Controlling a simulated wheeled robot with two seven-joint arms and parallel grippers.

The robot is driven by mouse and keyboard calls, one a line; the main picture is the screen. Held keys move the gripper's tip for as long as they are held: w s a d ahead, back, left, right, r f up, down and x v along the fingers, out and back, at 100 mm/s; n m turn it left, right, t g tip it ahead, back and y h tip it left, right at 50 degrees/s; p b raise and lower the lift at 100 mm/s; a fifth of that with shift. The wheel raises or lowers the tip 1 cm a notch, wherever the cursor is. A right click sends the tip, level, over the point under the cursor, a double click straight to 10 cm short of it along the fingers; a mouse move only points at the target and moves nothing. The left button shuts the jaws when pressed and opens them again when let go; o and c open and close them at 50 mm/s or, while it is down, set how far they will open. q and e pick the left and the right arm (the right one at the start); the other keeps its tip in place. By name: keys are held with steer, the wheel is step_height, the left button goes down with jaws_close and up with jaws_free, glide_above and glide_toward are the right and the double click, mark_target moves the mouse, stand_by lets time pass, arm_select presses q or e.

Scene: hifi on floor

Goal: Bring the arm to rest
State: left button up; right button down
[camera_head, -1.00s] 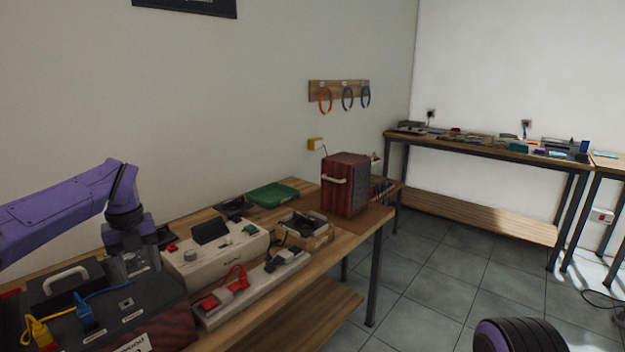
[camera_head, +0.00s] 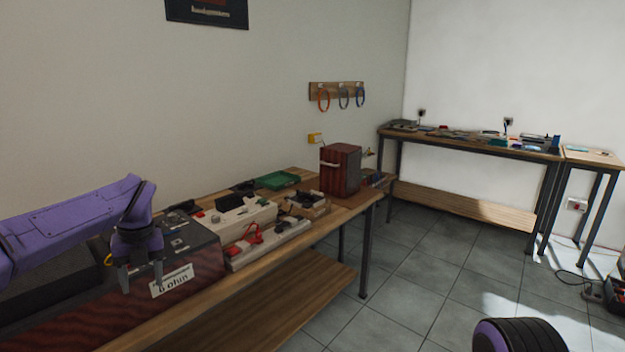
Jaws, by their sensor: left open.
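My left arm comes in from the left, purple and dark grey. My left gripper (camera_head: 141,277) points down with its two fingers apart and nothing between them. It shows in front of the dark wooden box with a white label (camera_head: 172,281) on the near part of the workbench (camera_head: 250,283). I cannot tell whether the fingers touch the box. A purple and black part of my right arm (camera_head: 518,338) shows at the bottom right; its gripper is out of view.
A cream device (camera_head: 235,218), a power strip (camera_head: 268,243), a green tray (camera_head: 277,180) and a red-brown speaker box (camera_head: 340,170) stand along the bench. Another bench (camera_head: 470,146) stands by the far wall. The tiled floor (camera_head: 420,275) between is mostly clear; a cable lies at the right.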

arm_select(q)
steer(key=s+d+f+m+t+y, duration=0.15)
steer(key=s+f+m+y, duration=0.25)
steer(key=f+m, duration=0.7)
steer(key=s+d+f+m+t+y, duration=0.1)
steer(key=s+f+m+t+y, duration=0.35)
steer(key=f, duration=1.05)
steer(key=s+d+f+m+h, duration=0.1)
steer(key=s+f+m+h, duration=0.1)
steer(key=s+m, duration=0.4)
steer(key=s+d+f+m+g+h, duration=0.1)
steer(key=s+f+m, duration=0.4)
steer(key=s, duration=0.8)
steer(key=s+d+f+m+g+h, duration=0.1)
steer(key=s+d+f+m+h, duration=0.1)
steer(key=s+m, duration=0.7)
step_height(320, 180, down, 2)
steer(key=shift+s+d+f+h, duration=0.1)
steer(key=shift+s+d+h, duration=0.15)
steer(key=shift+s+h, duration=0.55)
